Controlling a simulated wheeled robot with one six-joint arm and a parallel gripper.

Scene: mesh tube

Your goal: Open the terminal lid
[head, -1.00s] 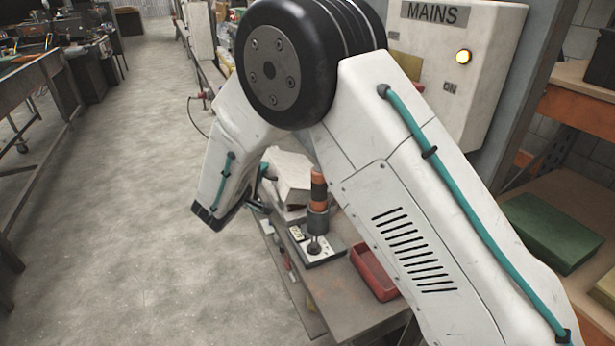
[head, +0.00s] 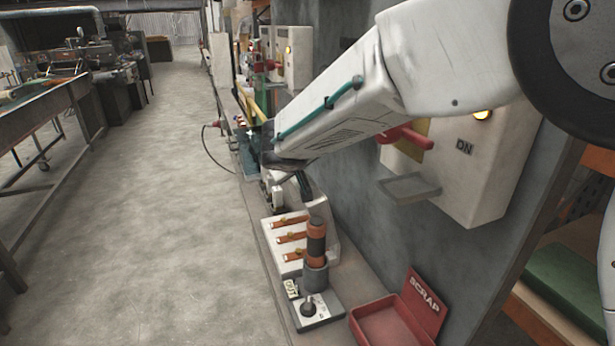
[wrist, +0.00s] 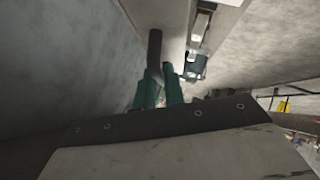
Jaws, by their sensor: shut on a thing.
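In the head view the terminal block (head: 283,255) shows several copper-orange bars uncovered on its white base. A pale panel (head: 338,235), apparently the terminal lid, stands up along its wall side, partly hidden by a cylinder. My gripper (head: 304,186) is above and behind the block, beneath my forearm, and small in the head view. In the wrist view its teal fingers (wrist: 160,88) are closed around a dark bar (wrist: 155,48), which looks like a handle. I cannot clearly see how the bar joins the lid.
An orange-and-black cylinder (head: 316,245) stands upright before the block, near a knob unit (head: 312,310). A red scrap tray (head: 385,325) is at front right. A wall box (head: 470,170) with a red lever (head: 407,135) is close to my arm. Floor at left is clear.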

